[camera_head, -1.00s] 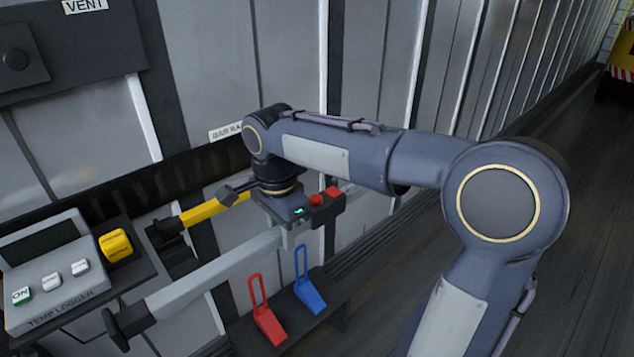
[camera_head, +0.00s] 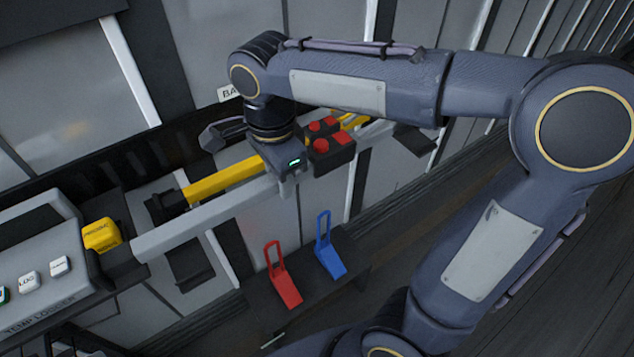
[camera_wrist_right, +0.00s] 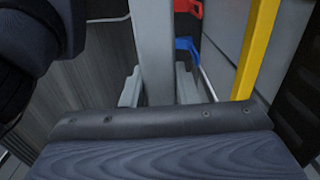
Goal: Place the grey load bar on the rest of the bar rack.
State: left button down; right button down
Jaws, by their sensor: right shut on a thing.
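The grey load bar (camera_head: 215,222) is held roughly level in front of the wall, slanting up to the right in the head view. My right gripper (camera_head: 288,184) is shut on it near its middle. In the wrist view the bar (camera_wrist_right: 154,50) runs between the fingers (camera_wrist_right: 158,92). The bar rack's label (camera_head: 227,94) is partly hidden by my arm. My gripper and arm hide much of the rack, and its free rest cannot be made out clearly. My left gripper is not in view.
A red pedal (camera_head: 283,285) and a blue pedal (camera_head: 329,258) sit below the bar. Open floor lies at right.

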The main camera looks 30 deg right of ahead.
jog(key=w+d+f, duration=0.4)
jog(key=d+f, duration=0.5)
jog(key=f, duration=0.2)
jog(key=shift+d, duration=0.2)
jog(key=shift+w+f, duration=0.15)
jog(key=shift+f, duration=0.05)
jog(key=shift+f, duration=0.15)
jog(key=c, duration=1.1)
grip_release()
